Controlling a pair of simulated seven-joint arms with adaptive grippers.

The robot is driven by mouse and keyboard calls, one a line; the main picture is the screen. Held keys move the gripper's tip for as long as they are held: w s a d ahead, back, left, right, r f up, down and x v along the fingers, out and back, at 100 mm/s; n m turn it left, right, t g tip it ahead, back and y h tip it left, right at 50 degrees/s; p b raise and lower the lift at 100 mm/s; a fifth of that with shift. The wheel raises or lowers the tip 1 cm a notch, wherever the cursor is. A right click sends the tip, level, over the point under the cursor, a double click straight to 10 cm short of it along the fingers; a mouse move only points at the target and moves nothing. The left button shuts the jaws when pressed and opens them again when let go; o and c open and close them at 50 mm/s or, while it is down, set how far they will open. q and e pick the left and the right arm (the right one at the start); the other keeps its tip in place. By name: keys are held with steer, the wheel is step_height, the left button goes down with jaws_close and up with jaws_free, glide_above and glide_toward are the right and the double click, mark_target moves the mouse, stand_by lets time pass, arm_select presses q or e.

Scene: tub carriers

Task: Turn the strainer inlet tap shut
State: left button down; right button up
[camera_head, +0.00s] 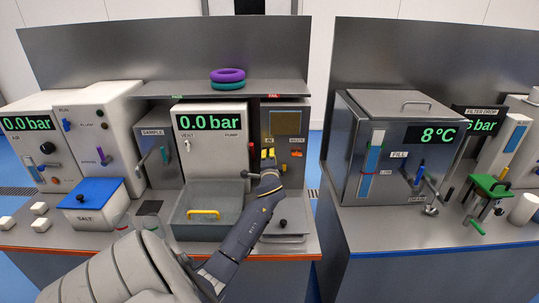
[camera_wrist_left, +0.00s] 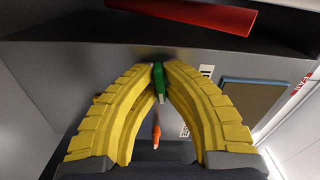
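My left gripper (camera_head: 268,154) is at the front of a grey panel unit (camera_head: 285,117) at the right end of the left bench. In the left wrist view its yellow fingers (camera_wrist_left: 158,72) arch together, with their tips against both sides of a small green handle (camera_wrist_left: 159,84). An orange handle (camera_wrist_left: 156,133) shows beyond, between the fingers; an orange handle also shows on the panel in the head view (camera_head: 296,153). On the right bench, a green-topped fitting (camera_head: 490,186) and a green lever (camera_head: 476,227) stand below a filter drop display. I cannot tell which tap is the strainer inlet. My right gripper is not in view.
A grey tub (camera_head: 207,220) with a yellow handle stands left of my left forearm. A steel tank (camera_head: 392,150) reading 8°C stands on the right bench. A gap separates the benches. Purple and green rings (camera_head: 228,75) lie on the shelf above.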

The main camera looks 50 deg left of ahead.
arm_select(q)
steer(key=shift+m, duration=0.9)
steer(key=c, duration=1.4)
jaws_free()
steer(key=shift+d, duration=0.1)
steer(key=v, duration=1.2)
steer(key=shift+w, duration=0.1)
